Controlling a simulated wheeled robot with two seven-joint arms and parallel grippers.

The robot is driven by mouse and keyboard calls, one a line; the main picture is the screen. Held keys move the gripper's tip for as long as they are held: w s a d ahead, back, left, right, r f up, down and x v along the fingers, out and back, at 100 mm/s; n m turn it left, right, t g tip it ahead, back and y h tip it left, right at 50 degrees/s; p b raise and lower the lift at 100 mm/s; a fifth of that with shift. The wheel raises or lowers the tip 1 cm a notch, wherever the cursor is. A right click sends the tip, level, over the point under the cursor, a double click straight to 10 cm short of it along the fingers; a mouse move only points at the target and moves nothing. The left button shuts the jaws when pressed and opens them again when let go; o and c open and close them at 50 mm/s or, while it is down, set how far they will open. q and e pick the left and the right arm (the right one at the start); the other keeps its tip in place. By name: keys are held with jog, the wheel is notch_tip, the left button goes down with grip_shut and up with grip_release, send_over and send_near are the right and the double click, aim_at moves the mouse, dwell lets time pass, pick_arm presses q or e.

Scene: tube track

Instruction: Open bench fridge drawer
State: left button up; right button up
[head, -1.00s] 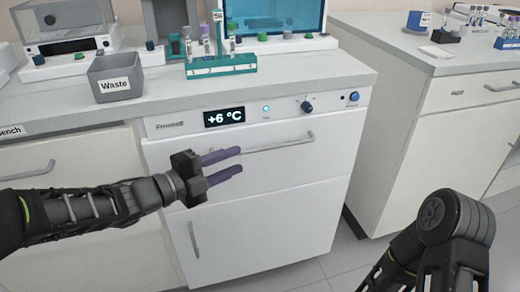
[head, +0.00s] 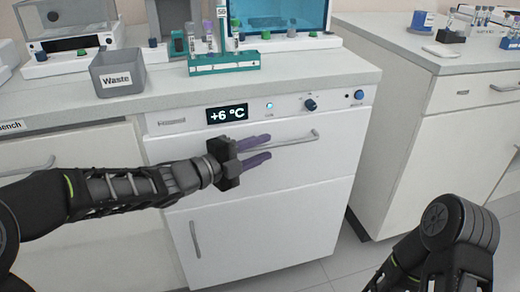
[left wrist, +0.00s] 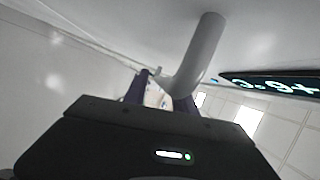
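The bench fridge (head: 262,235) is a white unit under the counter with a +6 °C display (head: 227,114). Its upper drawer (head: 325,165) looks shut and has a grey bar handle (head: 300,139). My left gripper (head: 270,147) is open, its purple fingers apart, at the left part of the handle and hiding some of it. In the left wrist view the handle (left wrist: 203,45) runs down toward the fingers; I cannot tell whether it lies between them. My right arm shows at the lower right, but its gripper is out of view.
On the counter above stand a grey Waste box (head: 117,74) and a green tube rack (head: 224,63). Below the drawer is a door with an upright handle (head: 195,239). Another white cabinet (head: 425,150) stands right, across a floor gap.

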pick_arm(q)
grip_shut()
dwell(1.3)
